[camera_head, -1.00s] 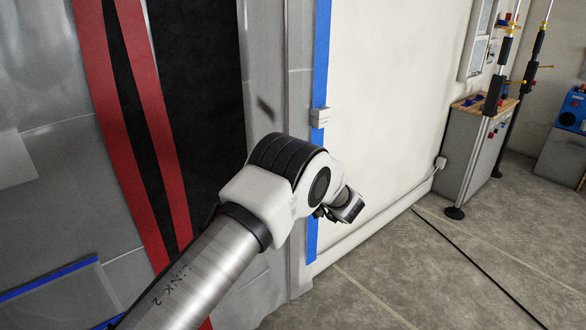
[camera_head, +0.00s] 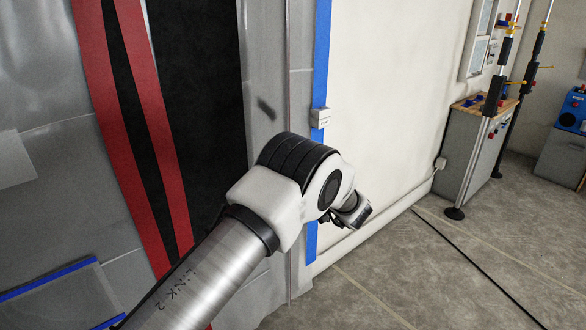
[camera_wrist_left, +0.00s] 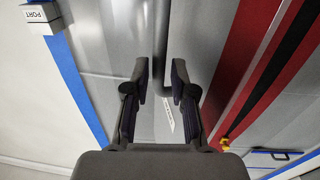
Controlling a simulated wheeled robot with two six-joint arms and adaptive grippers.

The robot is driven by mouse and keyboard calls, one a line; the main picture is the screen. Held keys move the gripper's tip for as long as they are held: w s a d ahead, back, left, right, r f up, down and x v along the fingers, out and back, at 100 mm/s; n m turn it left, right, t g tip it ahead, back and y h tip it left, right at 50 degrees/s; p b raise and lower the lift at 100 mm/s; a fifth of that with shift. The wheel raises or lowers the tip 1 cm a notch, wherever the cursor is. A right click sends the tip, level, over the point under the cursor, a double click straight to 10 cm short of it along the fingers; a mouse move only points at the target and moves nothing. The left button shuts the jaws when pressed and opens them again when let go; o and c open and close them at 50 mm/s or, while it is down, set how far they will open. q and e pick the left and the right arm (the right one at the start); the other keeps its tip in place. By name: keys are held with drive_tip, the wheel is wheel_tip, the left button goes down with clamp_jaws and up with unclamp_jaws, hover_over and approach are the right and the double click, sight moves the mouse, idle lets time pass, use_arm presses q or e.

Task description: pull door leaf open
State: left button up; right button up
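A grey plastic-sheet wall (camera_head: 35,120) with two red strips (camera_head: 140,65) fills the left of the head view. A dark panel (camera_head: 195,70) lies right of the strips. Which part is the door leaf is not clear. My right gripper is not in view.
Blue tape (camera_head: 321,60) edges the sheeting beside a white wall (camera_head: 385,80). A small white box (camera_head: 320,118) sits on the tape. A grey cabinet (camera_head: 470,150) and poles stand at the right. A black cable (camera_head: 470,258) crosses the open floor.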

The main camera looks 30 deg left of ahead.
use_arm(q)
drive_tip(key=v, duration=0.9)
drive_tip(key=shift+d, duration=0.4)
drive_tip(key=shift+s+d+f, duration=0.1)
drive_tip(key=shift+s, duration=0.1)
